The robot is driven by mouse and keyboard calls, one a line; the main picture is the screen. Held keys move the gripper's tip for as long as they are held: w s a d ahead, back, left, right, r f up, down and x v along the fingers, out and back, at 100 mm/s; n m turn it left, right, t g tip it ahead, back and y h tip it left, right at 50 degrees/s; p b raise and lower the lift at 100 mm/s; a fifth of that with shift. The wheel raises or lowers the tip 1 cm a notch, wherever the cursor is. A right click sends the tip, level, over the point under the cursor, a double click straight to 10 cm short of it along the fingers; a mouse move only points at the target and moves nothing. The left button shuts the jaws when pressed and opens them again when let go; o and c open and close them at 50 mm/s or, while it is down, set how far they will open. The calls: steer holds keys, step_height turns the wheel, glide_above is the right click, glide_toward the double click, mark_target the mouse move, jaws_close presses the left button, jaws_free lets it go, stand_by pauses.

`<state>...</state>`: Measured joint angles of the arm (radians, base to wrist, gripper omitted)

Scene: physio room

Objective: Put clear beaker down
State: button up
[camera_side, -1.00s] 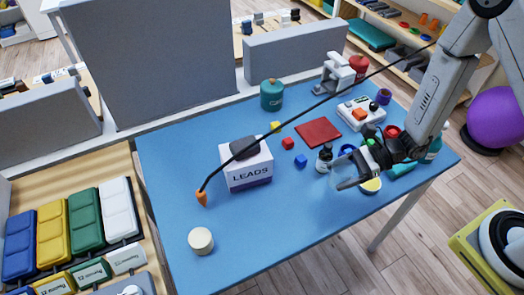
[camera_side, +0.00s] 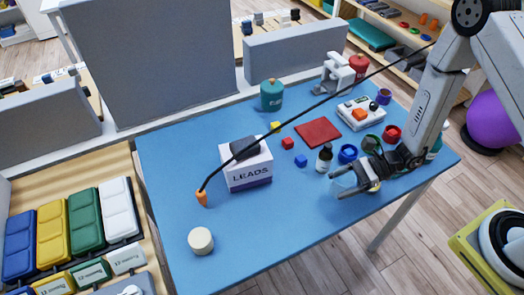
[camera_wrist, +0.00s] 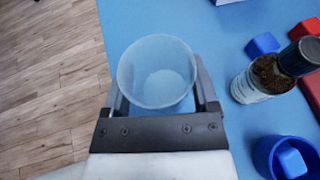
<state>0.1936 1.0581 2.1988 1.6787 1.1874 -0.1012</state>
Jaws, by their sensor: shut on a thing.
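The clear beaker (camera_side: 343,184) is see-through and faint in the side view, near the front right of the blue table (camera_side: 290,235). In the wrist view the beaker (camera_wrist: 157,72) stands between my two fingers with its round mouth toward the camera. My gripper (camera_side: 352,180) is shut on the beaker's sides, low over the table's front; the wrist view also shows my gripper (camera_wrist: 160,92). The beaker looks roughly upright. I cannot tell whether its base touches the table.
A dark bottle (camera_side: 324,158) and a blue cup (camera_side: 347,153) stand close behind the beaker. A blue cube (camera_side: 301,160), a red mat (camera_side: 318,132) and the LEADS box (camera_side: 247,168) lie further off. The table's front edge is near; the front middle is clear.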

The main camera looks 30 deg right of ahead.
mark_target(339, 191)
steer(key=shift+f, duration=0.15)
steer(key=shift+f, duration=1.75)
steer(key=shift+f, duration=0.15)
steer(key=o, duration=1.2)
steer(key=shift+c, duration=0.2)
steer(key=shift+r, duration=0.2)
steer(key=shift+v, duration=6.05)
steer(key=shift+w+a, duration=0.1)
